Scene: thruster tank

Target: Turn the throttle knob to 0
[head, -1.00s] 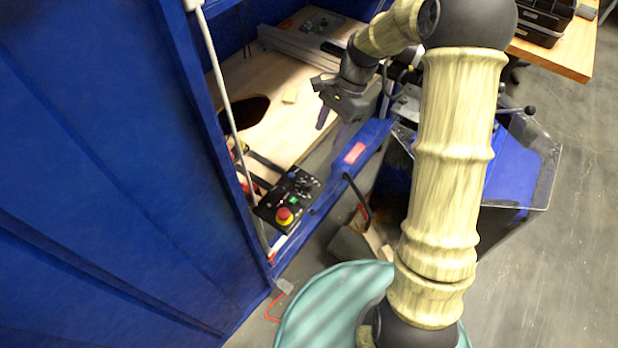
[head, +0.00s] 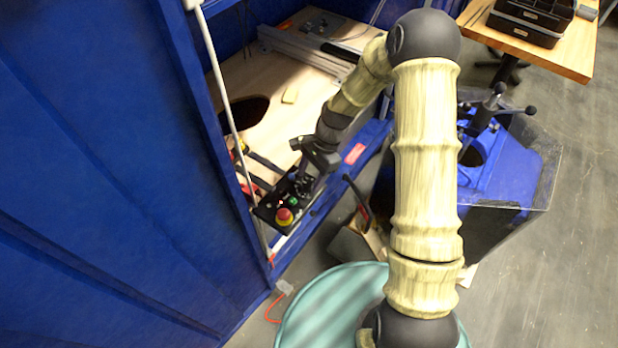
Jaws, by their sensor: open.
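The black control box (head: 267,211) sits at the near end of the wooden board inside the blue enclosure. My gripper (head: 305,181) is open and hangs over the far right part of the control box, pointing down. Its fingers are dark and small in the picture. The throttle knob cannot be made out; my gripper covers that part of the panel. Whether the fingers touch the knob or stand around it cannot be told.
The blue enclosure wall (head: 110,190) rises close on the left, with a white post (head: 222,90) at the opening. The wooden board (head: 270,80) has a dark hole. A blue machine (head: 500,165) stands right, and a wooden bench (head: 550,45) with black trays lies behind.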

